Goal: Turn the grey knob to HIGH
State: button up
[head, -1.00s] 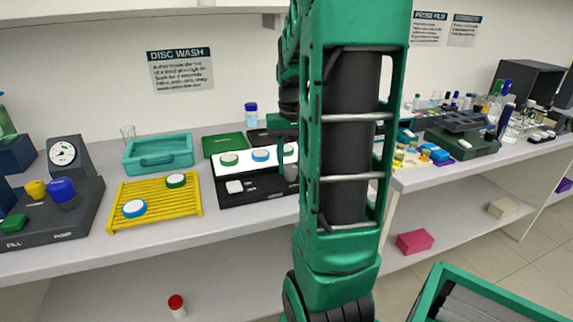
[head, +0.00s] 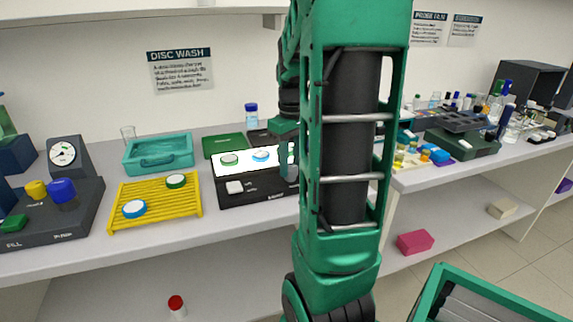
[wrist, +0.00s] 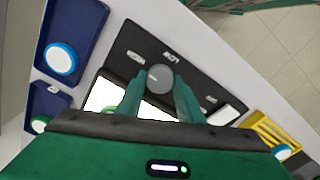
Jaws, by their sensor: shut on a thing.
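The grey knob (wrist: 159,78) sits on the black front panel of the light box, between my gripper's two green fingers in the wrist view. My gripper (wrist: 157,88) is shut on it. A pale mark shows on the knob's top. Small white labels lie around it; one seems to read LOW, the others are too small to read. In the head view the knob (head: 292,173) is partly hidden by my gripper (head: 287,164). The light box (head: 262,193) has a lit white top with discs on it and a white button (head: 234,187) at its front left.
A yellow rack (head: 160,211) with two discs stands left of the light box, with a teal tray (head: 158,153) behind it. A dark box with yellow, blue and green controls (head: 60,226) is at far left. Dark blue trays (wrist: 58,28) show in the wrist view.

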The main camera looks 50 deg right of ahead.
jog(key=shift+w, duration=0.15)
jog(key=o, duration=1.1)
jog(key=shift+c, duration=0.2)
notch_tip(320, 180, up, 11)
jog(key=shift+f, duration=0.15)
jog(key=s+a+f+m, duration=0.2)
jog(key=s+a+f, duration=0.4)
jog(key=s+a, duration=0.1)
jog(key=s+a+f+m, duration=0.3)
jog(key=s+a+f, duration=0.2)
jog(key=a, duration=0.5)
jog(key=shift+s+f, duration=0.35)
jog(key=shift+s, duration=0.55)
